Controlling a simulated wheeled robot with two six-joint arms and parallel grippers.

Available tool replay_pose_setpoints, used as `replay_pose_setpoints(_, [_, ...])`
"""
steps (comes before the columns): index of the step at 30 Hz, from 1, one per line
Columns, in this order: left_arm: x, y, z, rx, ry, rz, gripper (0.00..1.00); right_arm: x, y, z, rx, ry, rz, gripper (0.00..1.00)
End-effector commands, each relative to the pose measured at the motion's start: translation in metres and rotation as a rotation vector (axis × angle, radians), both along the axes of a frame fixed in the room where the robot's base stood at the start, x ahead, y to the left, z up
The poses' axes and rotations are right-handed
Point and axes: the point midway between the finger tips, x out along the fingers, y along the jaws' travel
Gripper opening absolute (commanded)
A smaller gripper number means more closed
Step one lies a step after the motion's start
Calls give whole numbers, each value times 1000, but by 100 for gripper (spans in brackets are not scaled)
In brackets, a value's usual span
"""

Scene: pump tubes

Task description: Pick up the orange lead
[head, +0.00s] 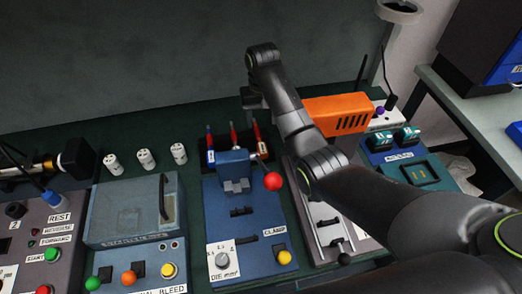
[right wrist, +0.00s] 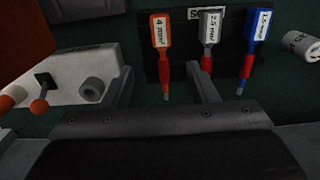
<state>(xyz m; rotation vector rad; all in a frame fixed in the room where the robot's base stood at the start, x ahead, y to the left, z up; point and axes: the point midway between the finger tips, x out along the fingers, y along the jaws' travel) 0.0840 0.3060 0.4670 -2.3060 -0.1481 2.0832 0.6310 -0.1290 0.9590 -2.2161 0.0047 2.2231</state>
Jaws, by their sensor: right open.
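The orange lead (right wrist: 161,35), labelled 4 mm², stands in a black rack (right wrist: 180,71) in the right wrist view. A grey 2.5 mm² lead (right wrist: 209,30) and a blue 1.5 mm² lead (right wrist: 259,25) are beside it. In the head view the orange lead (head: 257,132) appears as the rightmost of the three, close to my gripper. My right gripper (right wrist: 161,72) is open and empty. Its fingers show on either side of the orange lead's lower end; contact cannot be told. In the head view the right gripper (head: 250,99) is above the rack, partly hidden by its wrist. My left gripper is not in view.
A blue clamp device (head: 240,215) with a red ball handle stands in front of the rack. An orange-topped machine (head: 338,112) is to the right. Several white cylinders (head: 146,159) and a grey-blue box (head: 130,212) are to the left.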

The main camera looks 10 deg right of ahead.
Motion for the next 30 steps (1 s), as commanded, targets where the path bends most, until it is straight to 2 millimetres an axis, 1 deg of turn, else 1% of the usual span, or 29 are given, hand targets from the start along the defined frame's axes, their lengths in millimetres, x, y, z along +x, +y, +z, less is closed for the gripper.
replay_pose_setpoints(1, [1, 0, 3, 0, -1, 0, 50, -1, 0, -10, -1, 4, 0, 53])
replay_pose_setpoints(3, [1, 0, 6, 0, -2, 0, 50, -1, 0, -23, -1, 4, -1, 53])
replay_pose_setpoints(6, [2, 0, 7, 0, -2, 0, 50, 0, 0, -38, 0, 2, 0, 53])
replay_pose_setpoints(9, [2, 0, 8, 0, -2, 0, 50, 0, 0, -47, 0, 0, 0, 53])
replay_pose_setpoints(14, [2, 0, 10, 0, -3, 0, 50, 0, 1, -56, 0, 2, 0, 53])
replay_pose_setpoints(20, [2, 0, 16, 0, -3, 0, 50, 0, 3, -80, -1, 3, 1, 53])
replay_pose_setpoints(24, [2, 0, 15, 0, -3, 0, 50, 0, 3, -97, -1, 1, 1, 53])
replay_pose_setpoints(30, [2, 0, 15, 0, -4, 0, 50, 0, 3, -103, 0, -1, 1, 53])
